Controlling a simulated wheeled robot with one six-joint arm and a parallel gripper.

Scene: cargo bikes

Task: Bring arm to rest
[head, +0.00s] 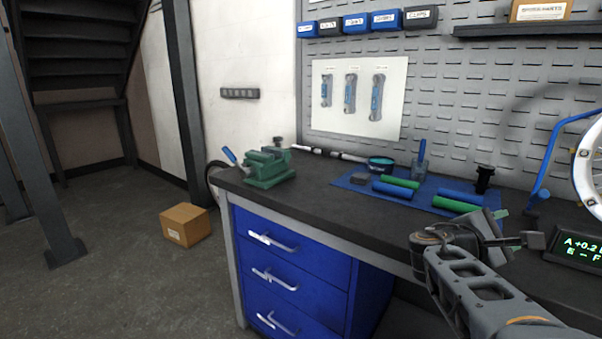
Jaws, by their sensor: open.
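My gripper (517,229) shows at the right, in front of and over the front part of the dark workbench (311,198). Its two fingers are apart and it looks empty. My arm comes up from the lower right corner. No task object is held.
A blue mat (350,183) carries green and blue cylinders. A green vise (268,168) stands at the bench's left end. A display (583,247) and a blue stand (542,190) with a wheel (590,165) are at the right. A cardboard box (185,225) lies on the floor; floor around it is clear.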

